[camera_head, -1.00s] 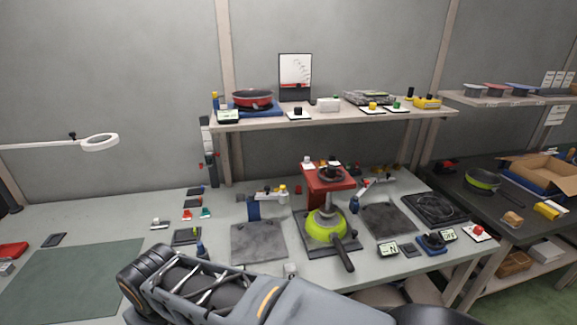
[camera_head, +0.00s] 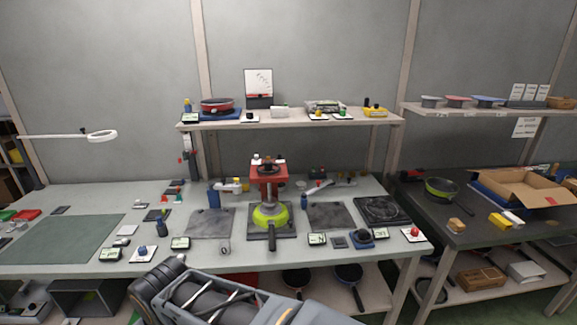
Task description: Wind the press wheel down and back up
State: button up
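The red press (camera_head: 268,181) stands at the middle of the grey workbench. Its dark press wheel (camera_head: 268,168) sits on top. Below it a lime green pan (camera_head: 271,215) rests on a dark base plate (camera_head: 285,233), its black handle pointing toward me. My dark and grey arm crosses the bottom of the view in front of the bench, well apart from the wheel. My gripper's fingertips cannot be made out, so whether it is open or shut is unclear.
Grey plates flank the press, including a right one (camera_head: 331,216). Small displays stand along the front edge, with a red button (camera_head: 414,232) at right. A shelf (camera_head: 291,121) with a red pan (camera_head: 217,105) runs behind. A green mat (camera_head: 58,240) lies clear at left.

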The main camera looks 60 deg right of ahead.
aim_at(268, 164)
jog(key=u, duration=0.25)
jog(key=k, duration=0.05)
jog(key=z, duration=1.55)
